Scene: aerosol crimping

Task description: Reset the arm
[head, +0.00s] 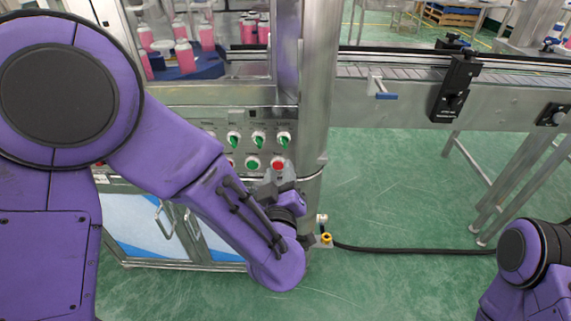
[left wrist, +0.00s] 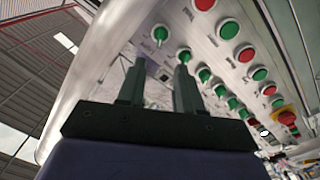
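My left arm reaches in from the left across the front of the machine's control panel (head: 212,142). Its gripper is mostly hidden in the head view, near the panel's lower right by a red button (head: 279,165). In the left wrist view my left gripper (left wrist: 160,65) has two dark fingers apart with nothing between them. The panel (left wrist: 215,55) with green and red buttons lies beyond the fingers; I cannot tell whether they touch it. My right arm shows at the lower right of the head view, but its gripper is out of frame.
A steel post (head: 318,90) stands just right of the panel. A conveyor (head: 400,100) runs off to the right. Pink bottles (head: 185,56) stand inside the machine.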

